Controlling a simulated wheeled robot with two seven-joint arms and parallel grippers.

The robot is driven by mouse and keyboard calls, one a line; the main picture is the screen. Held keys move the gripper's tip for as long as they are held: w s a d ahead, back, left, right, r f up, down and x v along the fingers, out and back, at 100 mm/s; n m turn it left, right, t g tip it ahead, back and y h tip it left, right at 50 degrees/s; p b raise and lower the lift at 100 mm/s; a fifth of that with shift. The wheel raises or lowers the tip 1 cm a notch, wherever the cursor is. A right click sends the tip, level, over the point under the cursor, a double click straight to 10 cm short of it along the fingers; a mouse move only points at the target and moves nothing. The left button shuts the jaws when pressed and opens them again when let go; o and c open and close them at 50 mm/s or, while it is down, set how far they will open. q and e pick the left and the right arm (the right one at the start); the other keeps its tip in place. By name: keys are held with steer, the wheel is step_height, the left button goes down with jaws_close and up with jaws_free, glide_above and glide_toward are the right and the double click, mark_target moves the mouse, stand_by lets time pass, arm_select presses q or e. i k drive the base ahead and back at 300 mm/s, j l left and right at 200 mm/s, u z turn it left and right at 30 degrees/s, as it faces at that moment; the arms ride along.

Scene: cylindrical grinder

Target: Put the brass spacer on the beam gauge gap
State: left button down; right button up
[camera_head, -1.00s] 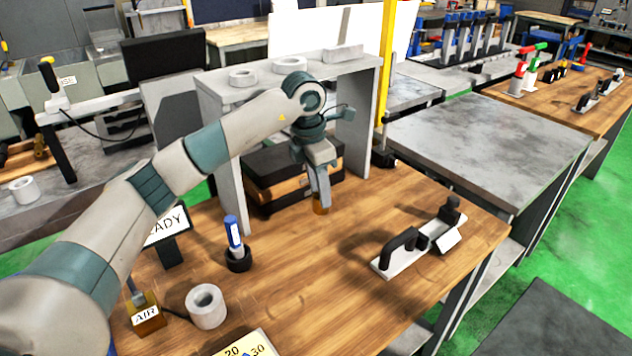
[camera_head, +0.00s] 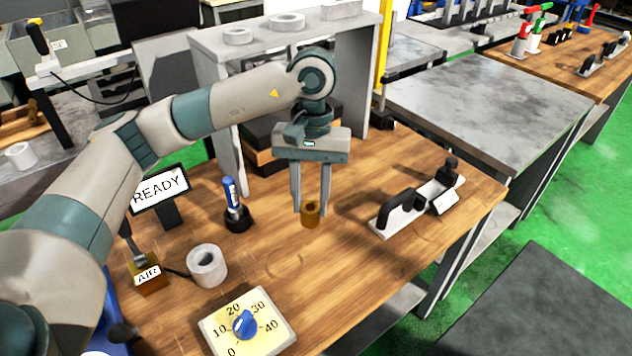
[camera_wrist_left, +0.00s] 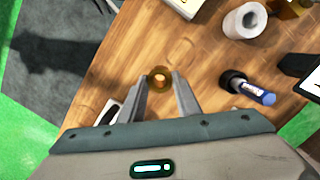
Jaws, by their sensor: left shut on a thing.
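The brass spacer (camera_head: 310,215), a short ring with a hole, is held between the fingertips of my left gripper (camera_head: 311,203), above the wooden bench. In the left wrist view the spacer (camera_wrist_left: 159,79) shows between the tips of the fingers (camera_wrist_left: 160,86). The beam gauge appears to be the white-based device with a black arched handle (camera_head: 400,208) and a dark upright part (camera_head: 450,171), right of the spacer on the bench. The gripper is apart from it. Its gap cannot be made out clearly. My right gripper is not in view.
A grey shelf (camera_head: 290,38) stands behind my arm, with dark blocks beneath it. A blue marker in a black holder (camera_head: 237,220), a grey ring (camera_head: 207,265), a READY sign (camera_head: 160,189) and a dial box (camera_head: 247,325) are to the left and front. Bench between spacer and gauge is clear.

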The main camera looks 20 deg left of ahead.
mark_target(421, 199)
steer(key=i+l, duration=0.2)
steer(key=i+l+u, duration=0.1)
steer(key=l, duration=0.3)
steer(key=i+l+u, duration=0.1)
steer(key=i+l, duration=0.35)
steer(key=l, duration=0.2)
